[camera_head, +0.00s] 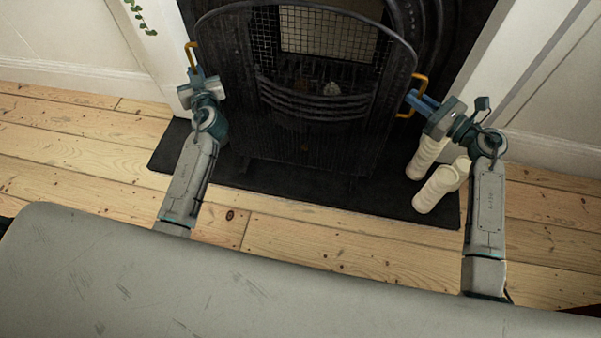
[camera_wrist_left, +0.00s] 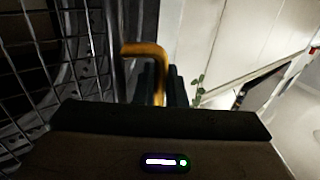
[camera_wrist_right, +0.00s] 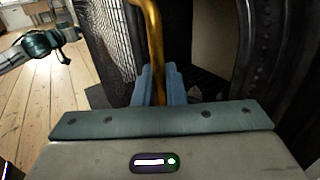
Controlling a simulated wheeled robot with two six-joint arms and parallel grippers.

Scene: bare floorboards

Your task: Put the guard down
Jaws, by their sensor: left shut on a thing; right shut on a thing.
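The guard (camera_head: 318,40) is a black mesh fire screen with an arched top frame and a brass handle on each side. It stands upright in front of the fireplace; I cannot tell whether its foot touches the dark hearth. My left gripper (camera_head: 195,72) is shut on the left brass handle (camera_head: 190,52), which also shows in the left wrist view (camera_wrist_left: 150,50). My right gripper (camera_head: 412,99) is shut on the right brass handle (camera_head: 417,78), seen between the fingers in the right wrist view (camera_wrist_right: 154,40). The guard's mesh also shows in the right wrist view (camera_wrist_right: 110,35).
The dark hearth slab (camera_head: 290,192) lies under and in front of the guard. Bare floorboards (camera_head: 80,150) are clear at left. White fireplace surround (camera_head: 155,50) flanks the opening.

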